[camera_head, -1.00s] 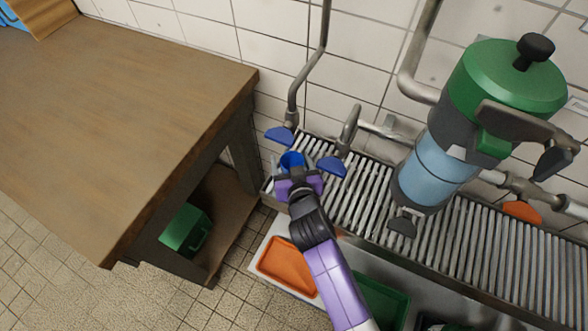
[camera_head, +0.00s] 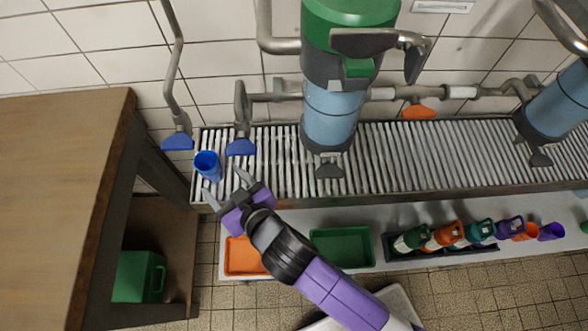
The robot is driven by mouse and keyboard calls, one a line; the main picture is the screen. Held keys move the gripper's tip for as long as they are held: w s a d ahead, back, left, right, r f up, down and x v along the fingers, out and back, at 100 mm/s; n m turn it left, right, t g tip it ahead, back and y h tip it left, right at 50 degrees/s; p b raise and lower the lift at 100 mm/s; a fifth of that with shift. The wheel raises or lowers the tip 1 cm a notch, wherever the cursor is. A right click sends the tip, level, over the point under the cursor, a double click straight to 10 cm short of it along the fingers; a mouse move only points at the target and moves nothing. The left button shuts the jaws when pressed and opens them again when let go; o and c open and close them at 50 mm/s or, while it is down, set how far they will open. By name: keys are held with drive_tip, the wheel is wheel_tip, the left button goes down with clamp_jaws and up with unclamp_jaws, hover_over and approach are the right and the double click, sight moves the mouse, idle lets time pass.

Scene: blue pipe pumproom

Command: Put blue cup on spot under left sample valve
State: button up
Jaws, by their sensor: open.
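The blue cup (camera_head: 207,165) stands upright on the left end of the slatted metal rack (camera_head: 270,170). It is just below and between two blue-handled valves. The left blue valve handle (camera_head: 178,142) hangs on a pipe at the wall, up and left of the cup. The second blue valve handle (camera_head: 240,147) is up and right of the cup. My gripper (camera_head: 226,187) is open and empty, just in front of the cup and apart from it. A marked spot on the rack cannot be made out.
A wooden table (camera_head: 60,190) stands at left, close to the rack's end. A large green-topped blue canister (camera_head: 333,115) stands on the rack. Below are an orange tray (camera_head: 240,262), a green tray (camera_head: 342,247) and a row of coloured bottles (camera_head: 447,236).

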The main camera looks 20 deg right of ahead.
drive_tip(key=s+d+r+m+t+h, duration=0.1)
drive_tip(key=s+d+r, duration=0.1)
drive_tip(key=s+d, duration=0.8)
drive_tip(key=s+d+r+m+h, duration=0.1)
drive_tip(key=s+d+r, duration=0.1)
drive_tip(key=s+d, duration=0.85)
drive_tip(key=s+d+r+m+t+h, duration=0.1)
drive_tip(key=s+d+r+h, duration=0.1)
drive_tip(key=s+r, duration=0.6)
drive_tip(key=shift+s, duration=0.65)
